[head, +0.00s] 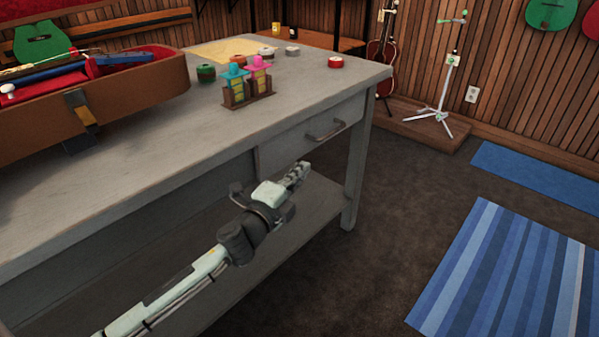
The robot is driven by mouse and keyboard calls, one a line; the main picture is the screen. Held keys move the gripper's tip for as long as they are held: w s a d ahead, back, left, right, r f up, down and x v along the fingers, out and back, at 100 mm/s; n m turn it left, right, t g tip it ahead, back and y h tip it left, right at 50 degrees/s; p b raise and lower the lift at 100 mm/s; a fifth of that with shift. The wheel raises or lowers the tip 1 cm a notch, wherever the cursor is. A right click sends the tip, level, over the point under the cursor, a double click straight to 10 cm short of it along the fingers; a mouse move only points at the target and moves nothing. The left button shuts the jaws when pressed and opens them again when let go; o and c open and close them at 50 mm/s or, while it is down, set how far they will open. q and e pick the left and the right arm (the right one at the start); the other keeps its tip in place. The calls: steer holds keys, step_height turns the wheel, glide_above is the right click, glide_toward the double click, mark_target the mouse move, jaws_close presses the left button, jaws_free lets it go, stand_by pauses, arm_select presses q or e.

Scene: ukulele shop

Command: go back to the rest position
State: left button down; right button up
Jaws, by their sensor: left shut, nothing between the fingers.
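My left gripper (299,172) is at the end of my left arm, which comes in from the lower left. It is in front of the grey workbench (170,150), just below and left of the drawer handle in the picture. Its fingers are together with nothing between them. I cannot tell from this one view how far it is from the drawer front. My right gripper is out of the picture.
On the bench are an open brown instrument case (110,95), a small wooden rack (248,92) with two colourful pieces, and several round tins, one red (335,62). The drawer handle (326,131) sticks out. Dark floor (410,205) and a striped blue rug (520,275) lie clear at right.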

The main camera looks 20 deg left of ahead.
arm_select(q)
steer(key=s+b, duration=0.1)
steer(key=s, duration=0.9)
steer(key=s+a+f+n+g+y+p, duration=0.1)
steer(key=s+a+f+n+g+y, duration=0.25)
steer(key=f+n, duration=0.3)
steer(key=s+a+f+n+g+y+p, duration=0.1)
steer(key=s+a+f+n+g+y, duration=0.15)
steer(key=a+f+n+g, duration=0.4)
steer(key=s+d+f+n+g+h, duration=0.1)
steer(key=s+d+f+n+g, duration=0.1)
steer(key=s+d+f, duration=0.2)
steer(key=s+d+f+n+g+h, duration=0.2)
steer(key=s+d+f, duration=0.2)
steer(key=s+f, duration=0.5)
steer(key=shift+s+f+g+p, duration=0.35)
steer(key=shift+s+f+g, duration=0.05)
steer(key=shift+s, duration=0.2)
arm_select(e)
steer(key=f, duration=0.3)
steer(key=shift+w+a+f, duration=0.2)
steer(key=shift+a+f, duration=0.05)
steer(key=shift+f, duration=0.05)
